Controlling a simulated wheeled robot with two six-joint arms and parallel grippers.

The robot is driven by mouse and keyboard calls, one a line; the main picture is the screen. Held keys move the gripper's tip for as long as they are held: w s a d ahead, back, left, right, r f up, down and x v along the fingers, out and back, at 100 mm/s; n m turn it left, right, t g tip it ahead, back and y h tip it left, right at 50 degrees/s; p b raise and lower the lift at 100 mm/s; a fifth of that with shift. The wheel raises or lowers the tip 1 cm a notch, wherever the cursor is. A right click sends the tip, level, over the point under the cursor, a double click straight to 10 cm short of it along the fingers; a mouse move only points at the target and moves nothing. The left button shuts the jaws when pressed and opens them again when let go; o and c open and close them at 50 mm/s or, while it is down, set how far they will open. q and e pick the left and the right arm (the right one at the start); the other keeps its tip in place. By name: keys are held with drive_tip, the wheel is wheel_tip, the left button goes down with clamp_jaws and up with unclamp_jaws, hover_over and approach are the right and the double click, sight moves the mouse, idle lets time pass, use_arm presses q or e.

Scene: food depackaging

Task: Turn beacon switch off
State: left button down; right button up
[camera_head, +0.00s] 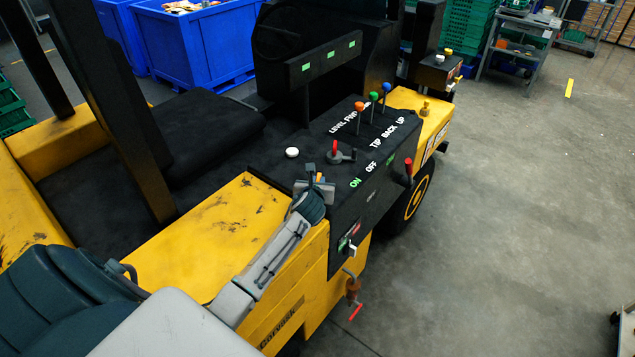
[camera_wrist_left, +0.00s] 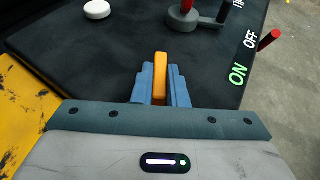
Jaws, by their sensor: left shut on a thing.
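My left gripper (camera_head: 316,184) is over the black control panel (camera_head: 345,215) of a yellow vehicle, near the green ON label (camera_head: 355,183) and the white OFF label (camera_head: 371,167). In the left wrist view its blue-grey fingers (camera_wrist_left: 160,88) are shut on an upright orange lever (camera_wrist_left: 160,70). The lever's lower end is hidden by the fingers. The ON label (camera_wrist_left: 238,75) and OFF label (camera_wrist_left: 251,38) are to its right. No label names the beacon switch. My right gripper is out of view.
A white round button (camera_head: 292,152) and a red-handled rotary switch (camera_head: 335,154) sit just beyond my gripper. Orange, green and blue knobbed levers (camera_head: 373,98) stand farther back. A red lever (camera_head: 408,168) is at the panel's right edge.

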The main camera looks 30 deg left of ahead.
use_arm(q)
drive_tip(key=shift+w+d+f+n+g+y, duration=0.1)
drive_tip(key=shift+n+g+y, duration=0.3)
drive_tip(key=shift+n+y, duration=0.35)
drive_tip(key=shift+w+d+n+g+y+b, duration=0.1)
drive_tip(key=shift+n+g+y+b, duration=0.25)
drive_tip(key=shift+n+g+y, duration=0.4)
drive_tip(key=n+g+y, duration=0.2)
drive_tip(key=n, duration=0.1)
drive_tip(key=n+g+y+b, duration=0.1)
drive_tip(key=g, duration=0.1)
drive_tip(key=shift+w+d+n, duration=0.1)
drive_tip(key=shift+w+n, duration=0.15)
drive_tip(key=shift+n, duration=0.05)
drive_tip(key=n+g, duration=0.2)
drive_tip(key=n+g+y+b, duration=0.1)
drive_tip(key=n+g, duration=0.1)
drive_tip(key=shift+w+g+y+b, duration=0.1)
drive_tip(key=shift+g+y+b, duration=0.15)
drive_tip(key=shift+y+b, duration=0.05)
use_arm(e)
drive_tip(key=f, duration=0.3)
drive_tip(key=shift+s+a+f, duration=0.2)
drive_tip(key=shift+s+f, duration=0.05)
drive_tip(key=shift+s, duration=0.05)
use_arm(q)
drive_tip(key=shift+g, duration=0.3)
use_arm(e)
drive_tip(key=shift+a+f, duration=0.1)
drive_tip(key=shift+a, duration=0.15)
